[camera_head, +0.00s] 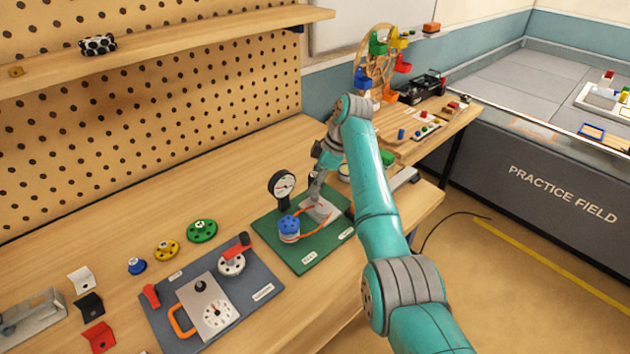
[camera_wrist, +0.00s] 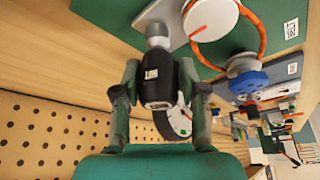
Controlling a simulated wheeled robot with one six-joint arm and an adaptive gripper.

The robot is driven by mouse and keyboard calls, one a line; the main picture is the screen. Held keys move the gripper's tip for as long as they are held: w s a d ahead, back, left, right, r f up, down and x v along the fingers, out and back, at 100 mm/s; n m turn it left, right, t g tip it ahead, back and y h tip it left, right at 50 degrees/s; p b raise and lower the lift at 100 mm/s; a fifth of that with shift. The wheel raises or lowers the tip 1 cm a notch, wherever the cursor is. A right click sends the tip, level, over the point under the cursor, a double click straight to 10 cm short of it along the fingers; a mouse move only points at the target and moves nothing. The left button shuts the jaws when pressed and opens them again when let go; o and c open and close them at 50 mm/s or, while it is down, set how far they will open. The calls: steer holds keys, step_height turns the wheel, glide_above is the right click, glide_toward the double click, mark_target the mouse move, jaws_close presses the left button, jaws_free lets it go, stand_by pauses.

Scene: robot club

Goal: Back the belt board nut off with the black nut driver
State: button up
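My gripper (camera_head: 318,165) points down over the green belt board (camera_head: 297,259). In the wrist view, my gripper (camera_wrist: 160,72) has its two fingers close on either side of the black handle of the nut driver (camera_wrist: 158,82), and it looks shut on it. The driver's grey shaft (camera_wrist: 156,33) reaches down to the grey plate (camera_wrist: 175,15) on the board. The nut is hidden under it. A white disc with a red line (camera_wrist: 210,18) sits on the plate. An orange belt (camera_wrist: 262,35) runs from there to the blue knob (camera_head: 289,225).
A black dial gauge (camera_head: 282,185) stands close beside my gripper. A grey board (camera_head: 165,327) with a dial and an orange handle lies nearer. Green (camera_head: 202,230), yellow (camera_head: 167,250) and blue (camera_head: 137,266) wheels lie left. A pegboard (camera_head: 190,90) backs the bench.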

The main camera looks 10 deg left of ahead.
steer(key=shift+o, duration=0.9)
steer(key=m+t, duration=0.2)
steer(key=m, duration=0.3)
steer(key=shift+a+m, duration=0.1)
steer(key=shift+m, duration=0.3)
steer(key=m+t+h, duration=0.1)
steer(key=m, duration=0.3)
steer(key=shift+t, duration=0.4)
steer(key=m, duration=0.2)
steer(key=shift+m+t+h, duration=0.3)
steer(key=shift+m, duration=0.1)
jaws_close()
steer(key=n+g+y, duration=0.1)
steer(key=n, duration=0.3)
steer(key=shift+w+n, duration=0.1)
steer(key=shift+n, duration=0.3)
steer(key=n+g, duration=0.2)
steer(key=n, duration=0.2)
steer(key=shift+n+y, duration=0.3)
steer(key=shift+o, duration=1.6)
jaws_free()
